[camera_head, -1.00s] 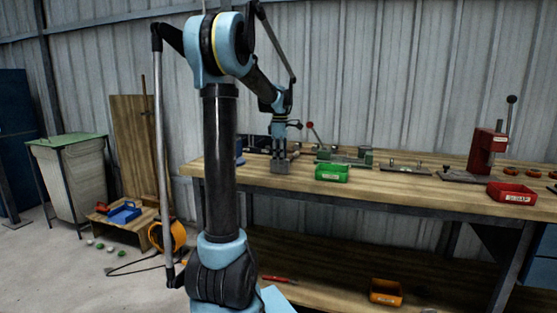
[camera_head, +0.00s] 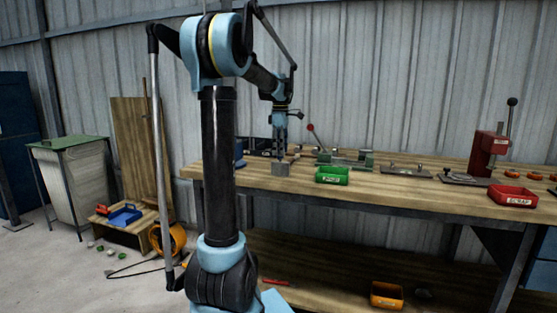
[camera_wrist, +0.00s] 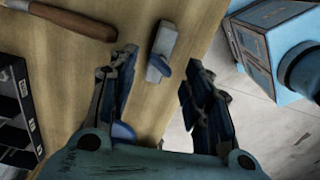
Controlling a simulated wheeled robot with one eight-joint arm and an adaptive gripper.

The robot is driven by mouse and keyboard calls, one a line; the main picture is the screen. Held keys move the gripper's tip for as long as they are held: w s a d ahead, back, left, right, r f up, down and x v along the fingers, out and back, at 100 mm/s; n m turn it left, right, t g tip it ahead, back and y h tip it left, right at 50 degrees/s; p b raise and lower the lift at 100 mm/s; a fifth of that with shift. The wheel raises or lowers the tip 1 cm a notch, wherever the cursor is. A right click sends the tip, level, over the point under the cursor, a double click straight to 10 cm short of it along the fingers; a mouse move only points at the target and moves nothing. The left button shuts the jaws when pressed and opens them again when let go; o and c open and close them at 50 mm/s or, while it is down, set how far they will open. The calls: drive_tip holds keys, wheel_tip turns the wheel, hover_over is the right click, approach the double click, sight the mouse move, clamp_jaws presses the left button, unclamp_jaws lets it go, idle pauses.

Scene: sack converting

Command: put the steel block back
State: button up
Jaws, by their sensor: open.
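The steel block (camera_head: 281,168) is a small grey block on the wooden bench top, close to the front edge. In the wrist view a grey block (camera_wrist: 161,50) lies on the wood in the gap between my fingertips, with a small blue piece at its lower end that I cannot identify. My gripper (camera_head: 280,152) points down right above the block. In the wrist view my gripper (camera_wrist: 160,62) is open, with one finger on each side and visible gaps to the block. I cannot tell how far above the block the fingertips are.
A red lever press (camera_head: 487,152) stands behind. In the wrist view, a wooden-handled tool (camera_wrist: 75,20) and a black rack (camera_wrist: 18,110) lie left. The bench edge is near.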

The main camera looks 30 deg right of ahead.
wheel_tip(320, 180, up, 7)
drive_tip(key=s+a+f+m+t, duration=0.15)
drive_tip(key=s+a+f, duration=0.3)
drive_tip(key=a, duration=0.85)
drive_tip(key=s+a+f+m+g, duration=0.1)
drive_tip(key=s+a+f+m, duration=0.3)
drive_tip(key=a, duration=1)
drive_tip(key=s+a+f+m+t, duration=0.1)
drive_tip(key=s+a+f, duration=0.6)
drive_tip(key=f, duration=0.3)
drive_tip(key=s+a+f+m, duration=0.2)
drive_tip(key=s+a+f, duration=0.4)
drive_tip(key=s+f, duration=0.2)
wheel_tip(320, 180, down, 3)
drive_tip(key=shift+a+r+t, duration=0.1)
drive_tip(key=shift+a+t, duration=0.25)
drive_tip(key=shift+m, duration=0.25)
